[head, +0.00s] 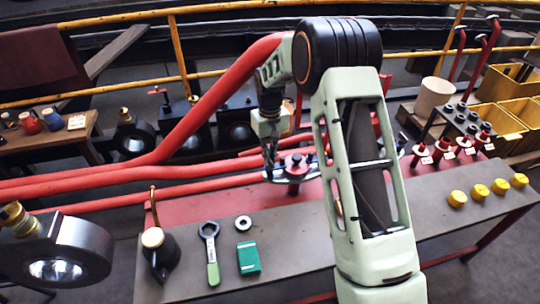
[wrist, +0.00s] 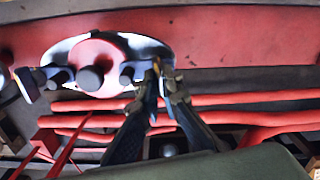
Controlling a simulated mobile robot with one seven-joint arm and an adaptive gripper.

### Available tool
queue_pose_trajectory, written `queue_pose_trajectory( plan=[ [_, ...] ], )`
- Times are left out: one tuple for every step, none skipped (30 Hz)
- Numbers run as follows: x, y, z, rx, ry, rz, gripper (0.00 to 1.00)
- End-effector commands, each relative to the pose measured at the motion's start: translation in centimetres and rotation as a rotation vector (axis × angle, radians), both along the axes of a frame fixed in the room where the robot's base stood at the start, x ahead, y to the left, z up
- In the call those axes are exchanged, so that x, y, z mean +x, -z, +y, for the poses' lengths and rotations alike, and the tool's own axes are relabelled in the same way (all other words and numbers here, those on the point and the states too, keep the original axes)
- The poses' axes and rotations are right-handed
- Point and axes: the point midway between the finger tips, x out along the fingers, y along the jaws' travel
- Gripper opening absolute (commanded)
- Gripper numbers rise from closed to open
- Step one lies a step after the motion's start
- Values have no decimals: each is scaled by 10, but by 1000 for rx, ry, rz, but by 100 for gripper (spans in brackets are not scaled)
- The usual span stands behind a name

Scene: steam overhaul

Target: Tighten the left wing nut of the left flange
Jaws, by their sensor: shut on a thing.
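The left flange (head: 294,166) is a bright oval plate with a round red middle and a dark central stub, set on the red pipework in the head view. In the wrist view the flange (wrist: 98,60) shows upper left, with a dark wing nut on each side. The left wing nut (wrist: 128,76) is on the flange's right side there. My gripper (head: 270,168) is at the flange's left end in the head view. In the wrist view my gripper (wrist: 164,82) has its fingertips close together on the wing nut's outer wing, partly hiding it.
My arm hides part of the bench and pipes. On the grey bench lie a green-handled ring wrench (head: 211,250), a metal ring (head: 243,223), a green box (head: 249,258) and a dark oil can (head: 160,252). Yellow caps (head: 480,192) and red valves (head: 442,148) stand at right.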

Motion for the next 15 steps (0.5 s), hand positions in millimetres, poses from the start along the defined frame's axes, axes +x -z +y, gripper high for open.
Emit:
queue_pose_trajectory(
  plan=[
    [1,-1,1,1,33,-2,0],
    [1,-1,0,1,53,-2,0],
    [1,-1,0,1,77,-2,0],
    [1,-1,0,1,94,-2,0],
    [1,-1,1,1,110,-2,0],
    [1,-1,1,2,130,-1,0],
    [0,-1,1,2,143,-1,0],
    [0,-1,1,2,155,-1,0],
    [1,-1,1,1,170,-2,0],
    [1,-1,1,1,179,-2,0],
    [1,-1,1,1,188,-2,0],
    [1,-1,1,1,198,-2,0],
    [1,-1,1,1,205,-2,0],
    [1,-1,1,1,210,-2,0],
    [1,-1,1,1,215,-2,0]
  ],
)
